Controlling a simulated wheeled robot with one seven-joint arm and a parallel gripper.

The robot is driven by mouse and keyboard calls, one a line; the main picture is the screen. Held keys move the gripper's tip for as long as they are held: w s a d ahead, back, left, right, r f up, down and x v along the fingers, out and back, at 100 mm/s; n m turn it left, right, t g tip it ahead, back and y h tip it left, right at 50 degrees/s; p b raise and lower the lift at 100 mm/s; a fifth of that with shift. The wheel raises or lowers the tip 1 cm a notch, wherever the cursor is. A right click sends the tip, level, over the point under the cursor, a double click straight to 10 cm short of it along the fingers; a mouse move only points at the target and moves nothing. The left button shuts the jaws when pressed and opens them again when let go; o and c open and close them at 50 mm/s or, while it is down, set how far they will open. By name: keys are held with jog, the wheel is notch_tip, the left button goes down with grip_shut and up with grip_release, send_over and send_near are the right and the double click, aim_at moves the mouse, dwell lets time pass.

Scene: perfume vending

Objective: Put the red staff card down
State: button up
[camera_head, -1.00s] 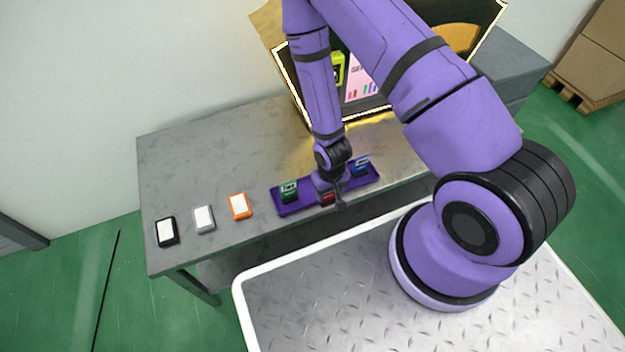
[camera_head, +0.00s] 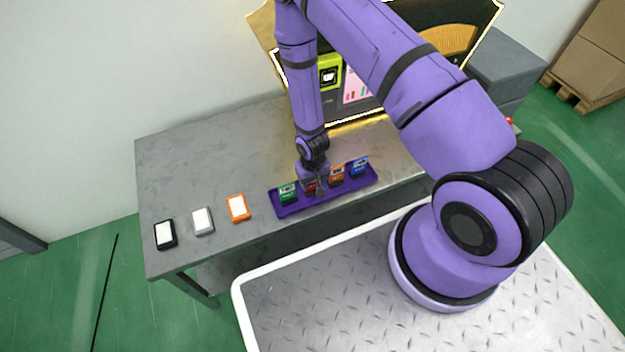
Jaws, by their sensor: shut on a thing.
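The red staff card (camera_head: 309,188) is mostly hidden by my gripper (camera_head: 315,187), which is shut on it. They are at the purple tray (camera_head: 292,210), in the space between the green card (camera_head: 288,193) and the orange card (camera_head: 336,174). The blue card (camera_head: 360,165) stands at the tray's right end. I cannot tell whether the red card touches the tray.
Black (camera_head: 166,234), grey (camera_head: 203,221) and orange (camera_head: 238,208) devices with white faces lie on the grey table (camera_head: 180,165) to the left. A lit machine (camera_head: 328,76) stands behind my arm. The table's back left is clear.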

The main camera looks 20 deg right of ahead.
jog(key=shift+f, duration=0.1)
jog(key=o, duration=0.9)
notch_tip(320, 180, up, 13)
jog(key=shift+w+f, duration=0.1)
jog(key=shift+f, duration=0.1)
jog(key=d+r+t, duration=0.1)
jog(key=d+r, duration=0.1)
jog(key=r, duration=1.4)
jog(key=d+r+t, duration=0.2)
jog(key=r, duration=1.4)
jog(key=s+d+r+t, duration=0.2)
jog(key=s+d+r, duration=0.1)
jog(key=s+r, duration=1.5)
jog(key=s, duration=0.3)
